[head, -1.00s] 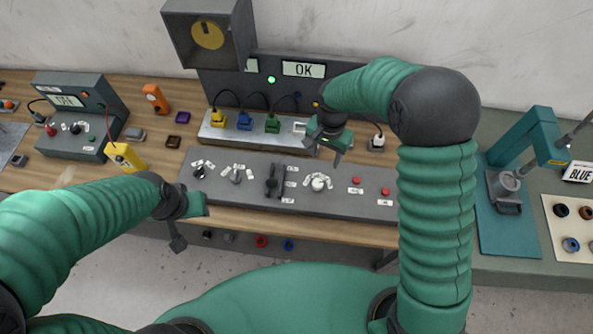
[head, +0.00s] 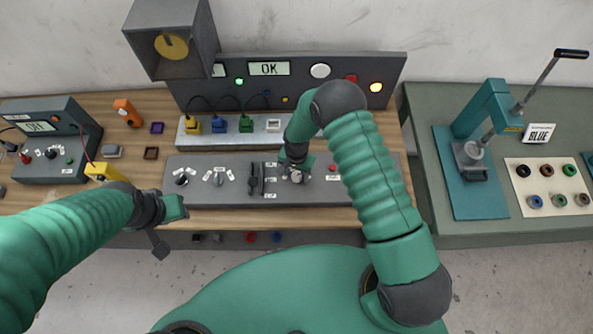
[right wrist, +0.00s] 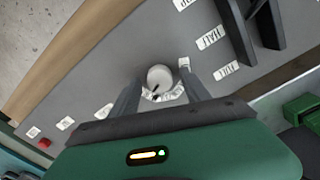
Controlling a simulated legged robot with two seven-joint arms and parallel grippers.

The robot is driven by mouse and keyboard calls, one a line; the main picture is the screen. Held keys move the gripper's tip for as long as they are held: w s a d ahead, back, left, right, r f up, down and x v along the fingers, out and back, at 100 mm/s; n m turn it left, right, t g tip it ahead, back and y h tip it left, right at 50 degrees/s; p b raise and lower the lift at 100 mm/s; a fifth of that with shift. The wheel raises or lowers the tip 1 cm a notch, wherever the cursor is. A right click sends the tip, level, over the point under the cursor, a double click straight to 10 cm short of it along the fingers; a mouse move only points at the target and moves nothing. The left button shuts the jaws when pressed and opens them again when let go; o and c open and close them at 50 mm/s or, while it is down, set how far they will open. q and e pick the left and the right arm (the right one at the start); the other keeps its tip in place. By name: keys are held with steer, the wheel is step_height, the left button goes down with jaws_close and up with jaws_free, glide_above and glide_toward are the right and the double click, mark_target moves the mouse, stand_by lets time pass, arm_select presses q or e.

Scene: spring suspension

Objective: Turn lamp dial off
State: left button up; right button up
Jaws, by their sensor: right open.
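A round white dial (head: 297,179) sits on the grey control panel (head: 330,198), ringed by small white labels. In the right wrist view the white dial (right wrist: 160,76) lies between the two fingertips of my right gripper (right wrist: 161,82), with a dark pointer mark toward the labels. The right gripper is open around the dial; contact cannot be told. In the head view my right gripper (head: 296,163) hides part of the dial. My left gripper (head: 168,222) hangs in front of the panel's left end, away from the dials; its jaw opening is unclear.
The panel also carries a grey dial (head: 218,180), a black dial (head: 182,180), a black slider (head: 254,181) and a red button (head: 333,168). Behind it stands a connector strip (head: 185,138). A lamp box (head: 170,45) and a screen reading OK (head: 269,68) are at the back.

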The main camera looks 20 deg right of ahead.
steer(key=shift+c, duration=0.8)
jaws_close()
